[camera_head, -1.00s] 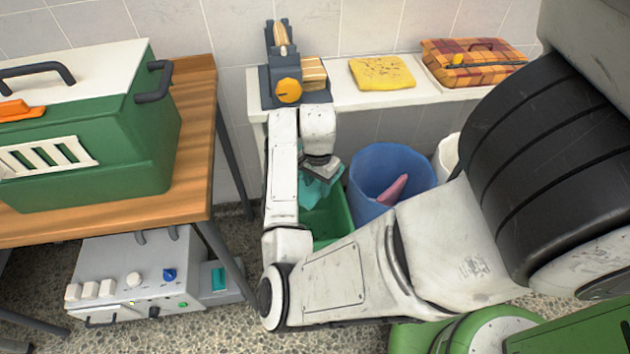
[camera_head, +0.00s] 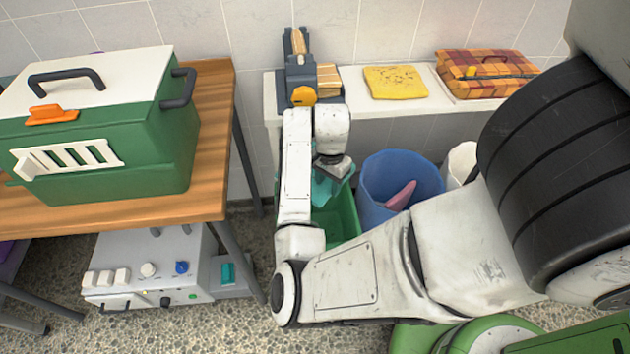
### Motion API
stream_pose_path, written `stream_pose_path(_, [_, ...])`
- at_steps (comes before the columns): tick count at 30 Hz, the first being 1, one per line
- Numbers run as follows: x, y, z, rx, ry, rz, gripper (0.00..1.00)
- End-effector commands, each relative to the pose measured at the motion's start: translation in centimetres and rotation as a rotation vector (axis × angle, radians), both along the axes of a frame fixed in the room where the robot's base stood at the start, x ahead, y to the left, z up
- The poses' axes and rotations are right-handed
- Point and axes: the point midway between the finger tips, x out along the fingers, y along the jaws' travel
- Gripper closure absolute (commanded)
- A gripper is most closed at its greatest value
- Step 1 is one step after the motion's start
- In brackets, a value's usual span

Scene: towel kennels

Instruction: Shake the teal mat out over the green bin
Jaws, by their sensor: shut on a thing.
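The teal mat (camera_head: 324,187) hangs crumpled from my gripper (camera_head: 331,172), which is shut on it. Only a small part of the mat shows; my arm hides the rest. The green bin (camera_head: 343,217) stands on the floor below, partly hidden behind my arm. The mat hangs over the bin's opening, at its left part. How far the mat reaches down into the bin cannot be told.
A blue bin (camera_head: 376,178) with a pink cloth (camera_head: 400,196) stands right of the green bin. A white ledge (camera_head: 440,98) behind holds a yellow cloth (camera_head: 396,82) and a plaid box (camera_head: 487,72). A wooden table (camera_head: 212,150) with a green carrier (camera_head: 150,150) stands left.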

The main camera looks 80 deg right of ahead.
Motion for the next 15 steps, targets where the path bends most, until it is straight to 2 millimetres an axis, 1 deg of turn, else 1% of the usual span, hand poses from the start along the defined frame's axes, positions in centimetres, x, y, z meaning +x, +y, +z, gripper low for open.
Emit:
stream_pose_path(1, [0.0, 0.0, -2.0, 0.002, 0.001, 0.000, 0.98])
stream_pose_path(3, [-0.1, 0.0, -2.9, 0.001, 0.003, -0.001, 0.98])
stream_pose_path(5, [-0.1, 0.0, -3.0, 0.000, 0.002, -0.001, 0.98])
stream_pose_path(8, [0.0, 0.0, -2.2, -0.001, 0.001, -0.002, 0.98])
stream_pose_path(11, [0.0, 0.0, -0.8, -0.001, 0.001, -0.002, 0.98])
stream_pose_path(15, [0.0, 0.0, 1.7, 0.000, 0.001, -0.001, 0.98])
